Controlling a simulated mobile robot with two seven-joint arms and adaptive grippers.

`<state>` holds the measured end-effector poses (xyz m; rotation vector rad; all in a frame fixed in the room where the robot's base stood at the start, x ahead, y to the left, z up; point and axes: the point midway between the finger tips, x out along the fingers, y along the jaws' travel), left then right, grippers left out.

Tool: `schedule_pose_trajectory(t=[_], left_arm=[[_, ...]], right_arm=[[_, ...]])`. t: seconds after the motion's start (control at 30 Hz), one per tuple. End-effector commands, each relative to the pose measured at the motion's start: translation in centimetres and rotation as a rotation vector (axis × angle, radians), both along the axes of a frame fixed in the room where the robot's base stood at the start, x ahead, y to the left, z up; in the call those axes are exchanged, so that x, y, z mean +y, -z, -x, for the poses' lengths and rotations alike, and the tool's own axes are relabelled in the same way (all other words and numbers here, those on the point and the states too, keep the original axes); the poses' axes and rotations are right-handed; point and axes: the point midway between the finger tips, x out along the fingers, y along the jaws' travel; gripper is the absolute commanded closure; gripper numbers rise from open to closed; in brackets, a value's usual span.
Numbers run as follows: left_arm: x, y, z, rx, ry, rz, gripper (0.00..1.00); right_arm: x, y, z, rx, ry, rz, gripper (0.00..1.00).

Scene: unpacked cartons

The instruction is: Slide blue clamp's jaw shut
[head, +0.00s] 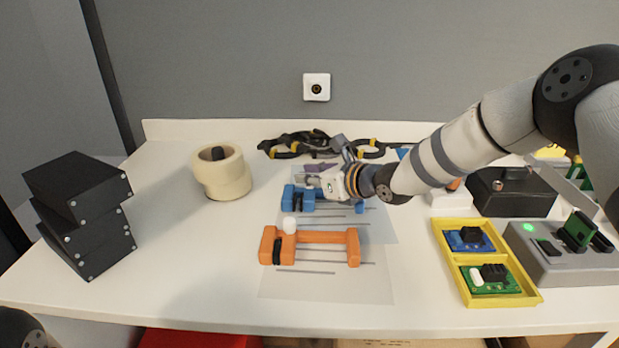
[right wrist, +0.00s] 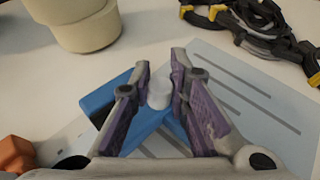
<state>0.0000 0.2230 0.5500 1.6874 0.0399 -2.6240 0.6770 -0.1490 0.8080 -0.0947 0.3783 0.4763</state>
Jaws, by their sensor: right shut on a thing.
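The blue clamp (head: 296,201) lies on a pale sheet with grey lines near the middle of the table. My right gripper (head: 315,183) is over it, reaching in from the right and covering part of it. In the right wrist view, its two purple-padded fingers (right wrist: 163,92) are closed around a white knob (right wrist: 160,90) on the blue clamp (right wrist: 108,96). The gap between the clamp's jaws is partly hidden by the gripper. My left gripper is out of view.
An orange clamp (head: 325,237) with a white knob lies just in front. Tape rolls (head: 222,177) and stacked black boxes (head: 80,190) stand left. Black-yellow clamps (head: 290,143) lie behind. A yellow tray (head: 447,226) with circuit boards and a grey device (head: 560,262) stand right.

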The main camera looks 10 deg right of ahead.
Motion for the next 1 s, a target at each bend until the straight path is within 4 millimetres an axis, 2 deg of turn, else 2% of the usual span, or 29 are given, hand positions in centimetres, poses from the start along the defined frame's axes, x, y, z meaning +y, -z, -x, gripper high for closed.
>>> schedule_pose_trajectory(t=[0.13, 0.27, 0.47, 0.5, 0.57, 0.87, 1.0], left_arm=[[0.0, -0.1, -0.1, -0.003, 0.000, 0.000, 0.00], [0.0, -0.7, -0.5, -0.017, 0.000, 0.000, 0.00], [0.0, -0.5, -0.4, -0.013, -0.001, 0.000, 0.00], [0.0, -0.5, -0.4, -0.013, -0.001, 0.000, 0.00], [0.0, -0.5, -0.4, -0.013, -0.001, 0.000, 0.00], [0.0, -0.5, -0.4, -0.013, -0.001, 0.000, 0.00], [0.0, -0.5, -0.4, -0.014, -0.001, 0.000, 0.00]], right_arm=[[0.2, 0.4, 0.1, 0.009, -0.001, 0.003, 1.00], [1.1, 0.2, -0.1, 0.009, -0.002, 0.004, 1.00], [1.1, 0.7, -0.1, 0.014, -0.001, 0.004, 1.00], [1.0, 0.7, -0.1, 0.014, -0.001, 0.004, 0.75], [1.0, 0.7, -0.1, 0.014, -0.001, 0.005, 0.62], [1.0, 0.6, -0.1, 0.012, -0.001, 0.003, 0.62], [0.4, -0.1, 0.9, 0.011, -0.001, 0.004, 0.62]])
